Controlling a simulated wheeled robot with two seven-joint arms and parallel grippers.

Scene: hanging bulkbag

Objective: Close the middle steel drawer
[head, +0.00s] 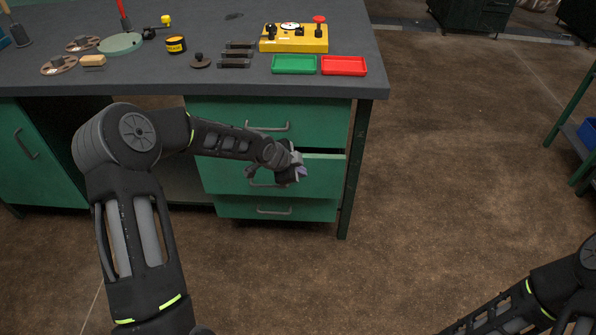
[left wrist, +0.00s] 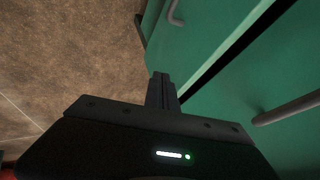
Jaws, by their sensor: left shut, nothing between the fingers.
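The middle steel drawer (head: 226,176) is green with a grey bar handle and stands out from the cabinet, with a dark gap above its front. My left gripper (head: 299,172) is at the right part of this drawer's front, to the right of the handle. Its fingers (left wrist: 162,88) are shut together and empty, over the drawer front in the left wrist view. I cannot tell whether they touch it. My right gripper is out of view.
The top drawer (head: 315,122) and bottom drawer (head: 310,209) look shut. The workbench (head: 340,35) above holds a yellow control box (head: 294,45), a green tray (head: 294,64) and a red tray (head: 343,66). The floor (head: 440,170) right of the bench is clear.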

